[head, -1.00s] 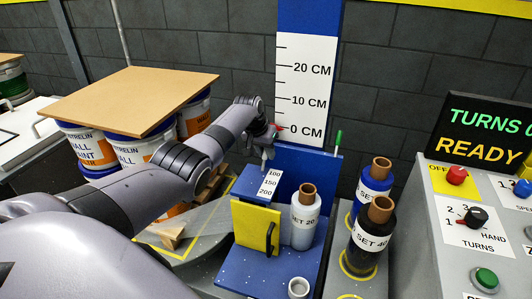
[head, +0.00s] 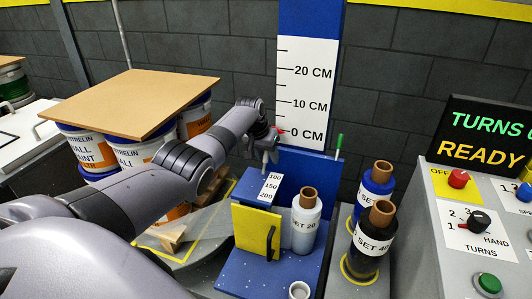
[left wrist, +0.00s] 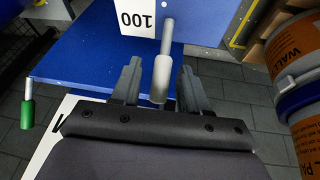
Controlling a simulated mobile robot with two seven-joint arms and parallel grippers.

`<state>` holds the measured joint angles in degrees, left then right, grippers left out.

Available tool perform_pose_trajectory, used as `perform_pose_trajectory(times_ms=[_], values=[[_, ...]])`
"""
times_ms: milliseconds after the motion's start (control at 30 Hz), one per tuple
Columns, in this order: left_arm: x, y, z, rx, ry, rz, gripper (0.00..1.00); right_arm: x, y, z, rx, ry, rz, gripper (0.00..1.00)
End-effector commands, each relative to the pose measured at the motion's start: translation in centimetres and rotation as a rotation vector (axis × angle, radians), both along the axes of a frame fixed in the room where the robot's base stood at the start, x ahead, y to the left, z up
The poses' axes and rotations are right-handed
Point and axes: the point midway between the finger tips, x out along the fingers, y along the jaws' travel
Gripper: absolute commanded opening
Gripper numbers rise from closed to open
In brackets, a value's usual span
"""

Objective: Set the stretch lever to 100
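The stretch lever (left wrist: 161,78) shows in the left wrist view as a thin metal rod with a pale grey handle. It stands between the two fingers of my left gripper (left wrist: 160,85), which are open with a gap on each side of the handle. The white scale label (head: 270,187) reads 100, 150, 200 on the blue machine (head: 263,275). Its 100 mark (left wrist: 136,19) is beside the lever's rod in the left wrist view. In the head view my left gripper (head: 268,150) is at the 100 end of the label and largely hides the lever. My right gripper is not in view.
A green-handled lever (head: 339,142) stands behind the machine. Bottles SET 20 (head: 304,232) and SET 40 (head: 373,243) and a yellow door (head: 256,233) are close by. A control panel (head: 470,245) is at right; the display (head: 487,137) reads READY. Board-topped pails (head: 90,152) are at left.

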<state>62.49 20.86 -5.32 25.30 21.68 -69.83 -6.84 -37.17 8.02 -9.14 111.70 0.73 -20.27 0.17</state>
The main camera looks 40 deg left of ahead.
Motion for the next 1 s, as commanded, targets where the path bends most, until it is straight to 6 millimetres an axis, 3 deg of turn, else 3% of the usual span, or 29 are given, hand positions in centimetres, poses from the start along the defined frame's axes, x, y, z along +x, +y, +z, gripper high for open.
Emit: perform_pose_trajectory(times_ms=[367,700,1000], values=[[-0.9,0.1,2.8,0.001,-0.002,0.001,0.44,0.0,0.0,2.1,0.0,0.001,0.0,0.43],[-2.1,0.2,5.8,0.0,-0.001,0.001,0.44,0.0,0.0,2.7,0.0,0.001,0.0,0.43],[-2.5,0.2,6.6,0.0,0.001,0.0,0.44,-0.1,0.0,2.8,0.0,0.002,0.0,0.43]])
